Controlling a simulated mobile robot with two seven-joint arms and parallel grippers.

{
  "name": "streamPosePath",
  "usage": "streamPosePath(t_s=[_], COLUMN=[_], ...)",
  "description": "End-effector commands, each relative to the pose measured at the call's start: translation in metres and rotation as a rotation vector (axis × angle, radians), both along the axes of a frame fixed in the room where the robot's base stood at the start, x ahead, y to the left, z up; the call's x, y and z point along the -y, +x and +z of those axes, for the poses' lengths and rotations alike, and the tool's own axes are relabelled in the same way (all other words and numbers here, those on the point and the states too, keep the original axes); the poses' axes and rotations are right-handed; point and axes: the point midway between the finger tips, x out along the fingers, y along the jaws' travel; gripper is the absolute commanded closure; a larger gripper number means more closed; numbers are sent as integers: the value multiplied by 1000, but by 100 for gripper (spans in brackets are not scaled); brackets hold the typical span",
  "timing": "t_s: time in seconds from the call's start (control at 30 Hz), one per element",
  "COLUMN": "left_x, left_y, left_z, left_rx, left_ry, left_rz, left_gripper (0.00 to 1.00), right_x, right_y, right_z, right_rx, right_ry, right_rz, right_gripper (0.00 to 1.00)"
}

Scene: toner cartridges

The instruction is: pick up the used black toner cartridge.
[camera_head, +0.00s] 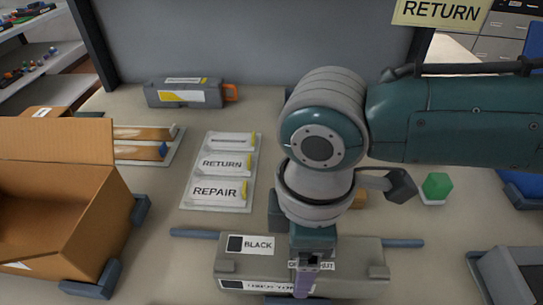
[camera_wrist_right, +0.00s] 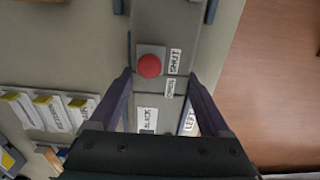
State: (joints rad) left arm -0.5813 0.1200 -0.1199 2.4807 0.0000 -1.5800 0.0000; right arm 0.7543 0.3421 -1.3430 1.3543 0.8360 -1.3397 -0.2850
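A long grey cartridge (camera_head: 345,262) lies at the bottom centre of the head view, with a "BLACK" label on top and another label on its front. In the right wrist view the cartridge (camera_wrist_right: 163,20) runs up the picture, with a red round button and small labels, including "SHUT". My right gripper (camera_head: 305,285) points down over its middle. In the right wrist view the fingers (camera_wrist_right: 160,82) are apart, one along each long side of the cartridge. Contact is not clear. The arm hides part of the table behind it. My left gripper is not in view.
Another dark grey cartridge (camera_head: 185,95) with an orange end lies at the back left. An open cardboard box (camera_head: 60,145) stands left. A label tray (camera_head: 188,200), a green hexagonal piece (camera_head: 437,187) and a grey bin (camera_head: 485,262) flank the arm. Blue-grey bars (camera_head: 403,243) show beside the cartridge.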

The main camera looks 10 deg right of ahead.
Motion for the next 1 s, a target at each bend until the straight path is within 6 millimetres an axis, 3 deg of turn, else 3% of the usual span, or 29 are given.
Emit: streamPosePath(t_s=[0.07, 0.7, 1.0], left_x=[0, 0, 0], left_y=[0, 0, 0], left_z=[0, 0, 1], left_rx=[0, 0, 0], left_ry=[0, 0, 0], left_rz=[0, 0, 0], left_gripper=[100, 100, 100], right_x=[0, 0, 0], right_y=[0, 0, 1], right_z=[0, 0, 3], right_rx=[0, 0, 2], right_ry=[0, 0, 2], right_rz=[0, 0, 0], right_gripper=[29, 100, 100])
